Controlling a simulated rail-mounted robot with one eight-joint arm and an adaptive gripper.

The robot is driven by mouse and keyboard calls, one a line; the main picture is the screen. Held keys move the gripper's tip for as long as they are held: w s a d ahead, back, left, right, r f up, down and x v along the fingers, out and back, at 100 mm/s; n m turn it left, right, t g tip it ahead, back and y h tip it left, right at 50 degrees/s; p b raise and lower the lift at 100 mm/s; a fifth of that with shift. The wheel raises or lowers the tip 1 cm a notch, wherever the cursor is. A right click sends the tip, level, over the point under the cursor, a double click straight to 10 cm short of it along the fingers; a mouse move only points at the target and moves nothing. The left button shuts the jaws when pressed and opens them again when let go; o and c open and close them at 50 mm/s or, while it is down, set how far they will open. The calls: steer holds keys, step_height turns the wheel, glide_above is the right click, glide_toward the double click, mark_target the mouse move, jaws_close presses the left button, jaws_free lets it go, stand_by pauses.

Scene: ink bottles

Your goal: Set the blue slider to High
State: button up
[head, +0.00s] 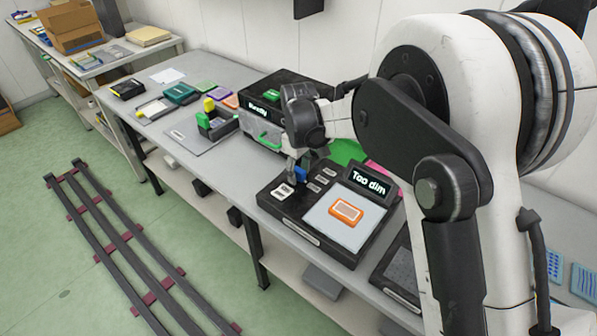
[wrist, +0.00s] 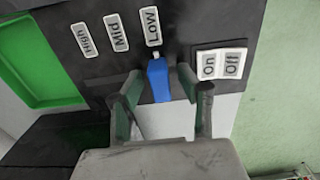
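The blue slider (wrist: 158,81) sits at the Low label (wrist: 151,26) in the wrist view. The Mid label (wrist: 117,31) and the High label (wrist: 85,41) lie to its left in that view. My gripper (wrist: 158,82) is open, with one finger on each side of the slider and visible gaps between. In the head view my gripper (head: 294,168) points down at the black light-box device (head: 290,207), and a bit of the blue slider (head: 301,177) shows beside it. The device's display (head: 369,183) reads "Too dim".
An On/Off switch (wrist: 220,64) lies right of the slider in the wrist view. An orange-framed piece (head: 346,211) rests on the device's pale panel. Coloured items and a grey tray (head: 190,137) lie left.

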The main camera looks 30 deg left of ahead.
mark_target(316, 163)
jaws_close()
stand_by(0.3)
steer(key=w, duration=0.2)
steer(key=w+b, duration=0.1)
steer(key=w, duration=0.4)
steer(key=shift+w+d+f, duration=0.1)
steer(key=shift+w+d, duration=0.2)
steer(key=shift+w, duration=0.35)
jaws_free()
steer(key=shift+w, duration=0.1)
